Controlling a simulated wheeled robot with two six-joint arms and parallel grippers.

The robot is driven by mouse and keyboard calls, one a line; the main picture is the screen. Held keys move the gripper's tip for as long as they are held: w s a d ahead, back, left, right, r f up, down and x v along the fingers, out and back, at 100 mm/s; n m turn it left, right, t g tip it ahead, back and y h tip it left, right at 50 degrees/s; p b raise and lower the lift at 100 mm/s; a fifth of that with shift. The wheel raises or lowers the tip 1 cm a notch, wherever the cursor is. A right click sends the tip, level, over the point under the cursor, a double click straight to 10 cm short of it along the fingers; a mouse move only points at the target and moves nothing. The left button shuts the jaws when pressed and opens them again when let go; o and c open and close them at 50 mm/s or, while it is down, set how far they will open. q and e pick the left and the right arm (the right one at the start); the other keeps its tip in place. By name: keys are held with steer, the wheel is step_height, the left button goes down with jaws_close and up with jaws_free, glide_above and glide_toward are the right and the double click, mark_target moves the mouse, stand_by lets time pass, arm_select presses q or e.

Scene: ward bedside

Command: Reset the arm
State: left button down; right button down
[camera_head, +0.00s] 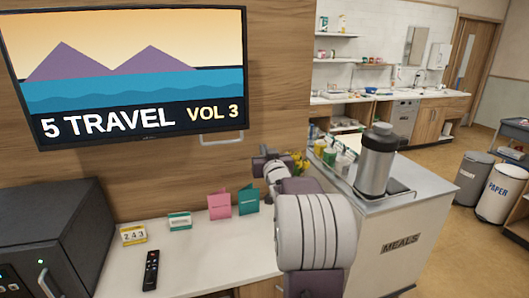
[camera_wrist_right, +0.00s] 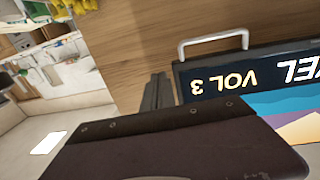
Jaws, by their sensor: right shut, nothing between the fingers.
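My right arm reaches up from the bottom of the head view, and its gripper (camera_head: 268,158) is in the air above the counter, in front of the wood panel. In the right wrist view the fingers of my right gripper (camera_wrist_right: 158,92) are together with nothing between them. The gripper touches nothing that I can see. The arm's pale rounded link hides part of the counter and the cart's left side. My left gripper is in neither view.
A wall screen (camera_head: 128,75) hangs at the upper left. On the counter (camera_head: 200,262) are a dark box-shaped appliance (camera_head: 45,225), a remote (camera_head: 150,270), a yellow date block (camera_head: 133,235) and standing cards (camera_head: 220,205). A meals cart (camera_head: 400,235) with a metal urn (camera_head: 376,160) stands right of my arm.

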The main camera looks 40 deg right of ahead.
steer(key=w+a+r+n+t+y, duration=0.1)
steer(key=w+a+n+t+y, duration=0.3)
steer(key=a, duration=0.7)
steer(key=w+a+f+g+y+p, duration=0.1)
steer(key=a+f+g+y, duration=0.2)
steer(key=a, duration=0.4)
steer(key=a+f+g+p, duration=0.1)
steer(key=a+f+g, duration=0.1)
steer(key=a+f, duration=0.45)
steer(key=s+a+f+n+g+y, duration=0.1)
steer(key=s+a+f+g+y, duration=0.1)
steer(key=s+a+f+g, duration=0.6)
steer(key=s+f+g, duration=0.2)
steer(key=s+f, duration=0.4)
steer(key=s+a+f+n+g, duration=0.1)
steer(key=s+f+g, duration=0.2)
steer(key=s+f, duration=0.4)
steer(key=s, duration=0.6)
steer(key=shift+s+a, duration=0.2)
steer(key=shift+s, duration=0.05)
steer(key=shift+f, duration=0.1)
